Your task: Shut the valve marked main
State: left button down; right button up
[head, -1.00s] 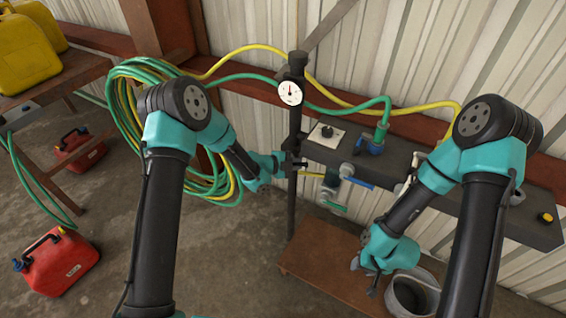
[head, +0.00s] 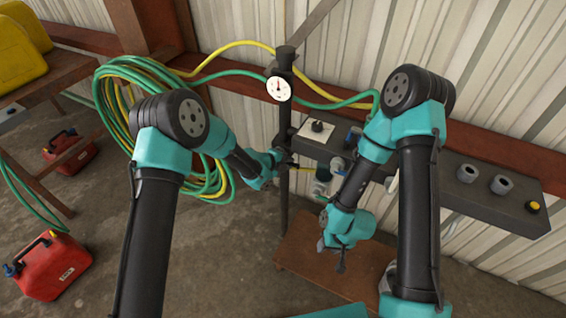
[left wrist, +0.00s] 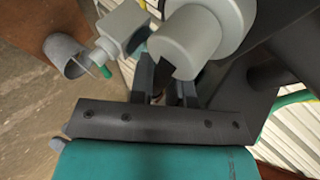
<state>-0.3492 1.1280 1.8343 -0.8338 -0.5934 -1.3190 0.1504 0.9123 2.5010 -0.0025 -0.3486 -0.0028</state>
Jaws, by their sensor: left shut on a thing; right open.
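No marking that reads main is legible. A paler valve (head: 320,189) hangs lower. In the left wrist view my left gripper (left wrist: 165,88) is shut at a large grey valve body (left wrist: 190,42); the gripped part is mostly hidden. A green-tipped handle (left wrist: 104,71) sits left of it. My right gripper (head: 331,258) is open and empty, below the valves.
A post with a round gauge (head: 278,88) stands left of the panel. Coiled hoses (head: 112,90) hang behind my left arm. Red cans (head: 55,268) stand at left.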

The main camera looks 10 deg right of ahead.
pick_arm(q)
jog(key=c, duration=1.4)
grip_release()
jog(key=shift+a, duration=0.15)
jog(key=v, duration=1.2)
jog(key=shift+f, duration=0.1)
jog(key=s+a+f+n+g+y, duration=0.1)
jog(key=s+a+f+n+y, duration=0.2)
jog(key=s+a+f+n, duration=0.6)
jog(key=s+a+f+n+g+y, duration=0.1)
jog(key=s+a+f+n+y, duration=0.35)
jog(key=a+n, duration=0.75)
jog(key=s+a+f+n, duration=0.1)
jog(key=s+a+n, duration=0.1)
jog(key=s+n, duration=0.1)
jog(key=s+a+f+n+g, duration=0.1)
jog(key=s+a+n, duration=0.1)
jog(key=s, duration=0.3)
jog(key=s+a+f+n+g, duration=0.1)
jog(key=s+a+n, duration=0.1)
jog(key=s+n, duration=0.2)
jog(key=shift+s+h, duration=0.25)
jog(key=shift+s, duration=0.15)
